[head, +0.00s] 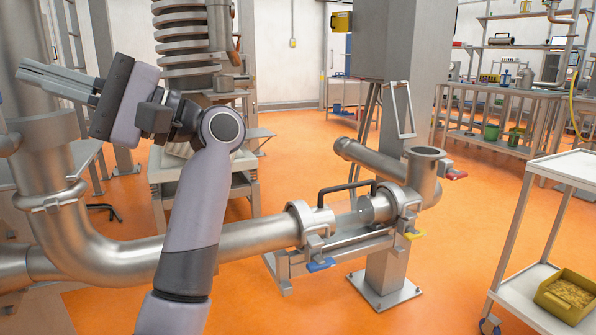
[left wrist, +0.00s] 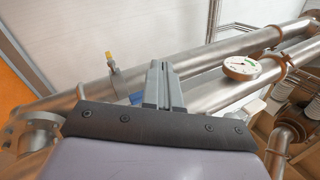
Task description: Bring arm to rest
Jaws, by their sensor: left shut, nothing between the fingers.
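My left arm rises from the bottom of the head view, and its gripper (head: 24,73) is raised at the upper left, pointing left. Its two fingers lie together, with nothing between them. In the left wrist view the shut fingers (left wrist: 163,68) point up the picture, in front of steel pipes. The pipes lie behind the fingers; the gap between them cannot be judged. My right gripper is in neither view.
A large steel pipe (head: 110,262) bends close behind my left arm. A clear pipe section with a black handle (head: 345,188) sits by a grey column (head: 398,40). A white cart (head: 525,285) holds a yellow bin (head: 567,296). A gauge (left wrist: 241,68) shows among the pipes. Orange floor is open mid-view.

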